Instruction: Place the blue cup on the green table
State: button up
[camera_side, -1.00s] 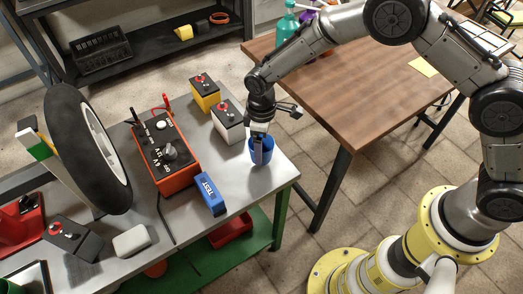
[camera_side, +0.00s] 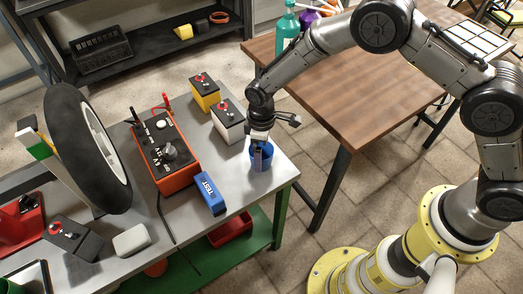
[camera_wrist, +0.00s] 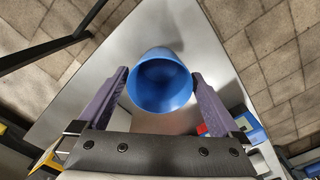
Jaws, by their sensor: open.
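The blue cup (camera_side: 268,161) appears to stand upright near the right corner of the grey-topped table (camera_side: 238,180), whose frame and lower shelf are green. My gripper (camera_side: 260,147) is at the cup, pointing down, with one finger in front of it. In the wrist view the empty cup (camera_wrist: 160,88) opens toward the camera. It sits between the two purple fingers of my open gripper (camera_wrist: 160,76), very close to both. I cannot tell whether either finger touches it.
A blue TEST block (camera_side: 210,194), a white-and-black battery (camera_side: 227,120), a yellow-and-black battery (camera_side: 205,93) and an orange tester (camera_side: 165,150) stand left of the cup. A brown wooden table (camera_side: 335,95) lies behind, across a floor gap.

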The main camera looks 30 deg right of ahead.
notch_tip(320, 180, up, 12)
jog(key=s+d+r+m+t, duration=0.1)
jog(key=s+d+r+m, duration=0.1)
jog(key=s+d+r, duration=0.55)
jog(key=s+d+r+m+t, duration=0.2)
jog(key=d+r, duration=0.3)
jog(key=r, duration=0.5)
jog(key=s+d+m+t, duration=0.1)
jog(key=s+d, duration=0.3)
jog(key=s, duration=0.5)
jog(key=s+d+r+m+t, duration=0.1)
jog(key=s+d+m, duration=0.3)
jog(key=s, duration=0.5)
jog(key=shift+d+r+t, duration=0.25)
jog(key=shift+t, duration=0.05)
dwell(0.9)
